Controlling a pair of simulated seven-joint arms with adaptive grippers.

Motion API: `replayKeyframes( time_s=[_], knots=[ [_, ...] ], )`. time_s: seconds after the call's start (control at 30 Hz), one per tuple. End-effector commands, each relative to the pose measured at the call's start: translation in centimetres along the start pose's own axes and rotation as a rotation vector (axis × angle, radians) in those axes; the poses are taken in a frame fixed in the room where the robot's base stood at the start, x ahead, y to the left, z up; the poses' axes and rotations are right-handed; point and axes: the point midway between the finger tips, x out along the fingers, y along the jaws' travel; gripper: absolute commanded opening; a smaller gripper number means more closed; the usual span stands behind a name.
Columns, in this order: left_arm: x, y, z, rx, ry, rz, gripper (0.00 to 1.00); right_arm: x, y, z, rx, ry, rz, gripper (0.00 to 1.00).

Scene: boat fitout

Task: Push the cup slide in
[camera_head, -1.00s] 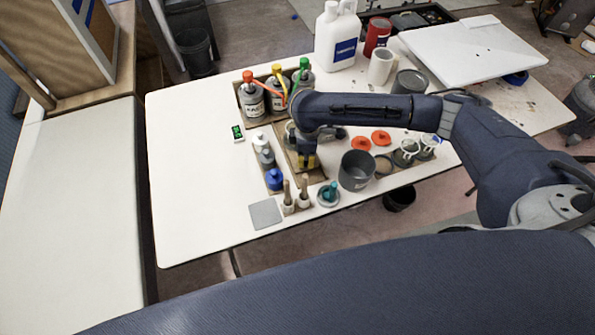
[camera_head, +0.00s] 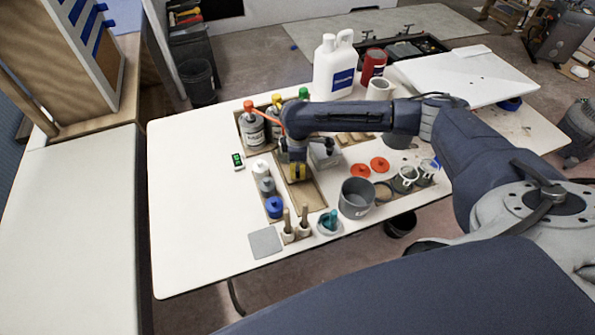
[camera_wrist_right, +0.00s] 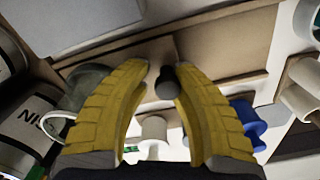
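My right gripper (camera_head: 297,172) has yellow fingers and points down over the left end of a shallow wooden tray (camera_head: 311,194). In the right wrist view, its fingers (camera_wrist_right: 160,75) are spread, with a small dark grey knob (camera_wrist_right: 168,84) showing between the tips. The knob lies close to the right-hand tip, and I cannot tell whether they touch. Wooden boards (camera_wrist_right: 228,45) lie beyond the tips. Small cups (camera_head: 405,178) stand in a holder to the right; which wooden part is the cup slide is unclear. My left gripper is not in view.
Bottles with coloured caps (camera_head: 252,127) stand behind and left of the gripper. A blue-capped jar (camera_head: 275,207), brushes (camera_head: 304,218) and a grey pot (camera_head: 356,198) are nearby. Orange lids (camera_head: 380,165) lie to the right. The table's left part (camera_head: 195,220) is clear.

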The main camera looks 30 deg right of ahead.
Motion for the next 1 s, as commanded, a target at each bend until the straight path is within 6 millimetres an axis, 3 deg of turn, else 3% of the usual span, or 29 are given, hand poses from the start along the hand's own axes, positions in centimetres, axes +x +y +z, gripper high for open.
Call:
replayKeyframes(
  time_s=[0.2, 0.57, 1.0],
  knots=[
    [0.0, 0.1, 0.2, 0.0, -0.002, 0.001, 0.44, 0.0, -0.2, -0.2, -0.002, 0.003, -0.004, 0.45],
    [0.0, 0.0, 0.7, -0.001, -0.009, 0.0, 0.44, -0.5, -0.3, -0.1, -0.003, 0.001, -0.006, 0.45],
    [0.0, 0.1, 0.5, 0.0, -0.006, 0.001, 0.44, -7.5, -0.1, -0.1, -0.004, 0.003, -0.002, 0.45]
  ],
)
